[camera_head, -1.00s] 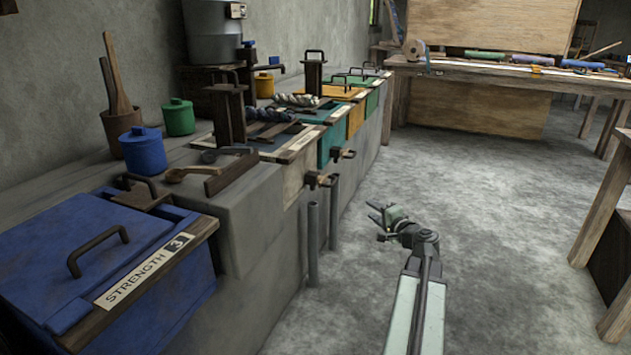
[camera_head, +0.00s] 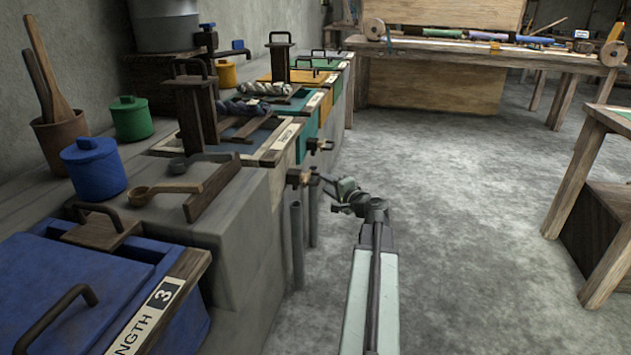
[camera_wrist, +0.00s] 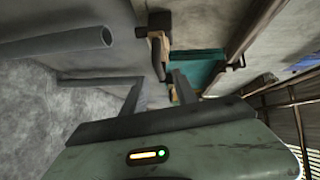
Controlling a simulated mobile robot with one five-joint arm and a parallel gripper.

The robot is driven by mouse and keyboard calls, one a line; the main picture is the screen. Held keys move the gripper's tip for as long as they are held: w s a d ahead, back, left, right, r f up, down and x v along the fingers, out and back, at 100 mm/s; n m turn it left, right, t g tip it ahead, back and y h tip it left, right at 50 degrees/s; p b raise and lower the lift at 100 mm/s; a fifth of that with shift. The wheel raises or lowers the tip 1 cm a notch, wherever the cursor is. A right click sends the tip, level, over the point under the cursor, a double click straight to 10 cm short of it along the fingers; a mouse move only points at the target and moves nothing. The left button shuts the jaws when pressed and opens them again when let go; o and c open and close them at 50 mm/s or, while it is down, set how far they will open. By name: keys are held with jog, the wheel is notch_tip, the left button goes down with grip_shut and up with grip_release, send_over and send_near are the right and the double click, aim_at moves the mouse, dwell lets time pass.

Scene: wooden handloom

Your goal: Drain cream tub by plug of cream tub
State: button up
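The cream tub (camera_head: 279,180) is set in the grey bench on the left, with a pale label on its dark wooden front rail. Its plug (camera_head: 300,177), a wooden block with a dark handle, sticks out from the front above a grey pipe. My gripper (camera_head: 328,187) is just right of this plug in the head view, apparently apart from it. In the wrist view my fingers (camera_wrist: 160,82) are spread with a gap between them. A wooden plug with a dark knob (camera_wrist: 157,42) shows beyond them; I cannot tell for sure which tub it belongs to.
Another plug (camera_head: 320,145) sits farther along on the teal tub. Upright grey pipes (camera_head: 297,245) stand under the plugs. A blue tub (camera_head: 75,275) marked 3 is nearest. The floor (camera_head: 460,230) to the right is clear, up to a wooden table (camera_head: 610,120).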

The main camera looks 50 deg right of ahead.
aim_at(320, 180)
jog(key=x, duration=0.5)
jog(key=shift+w+f, duration=0.1)
jog(key=shift+w, duration=0.05)
grip_shut()
jog(key=shift+s, duration=0.2)
dwell(0.9)
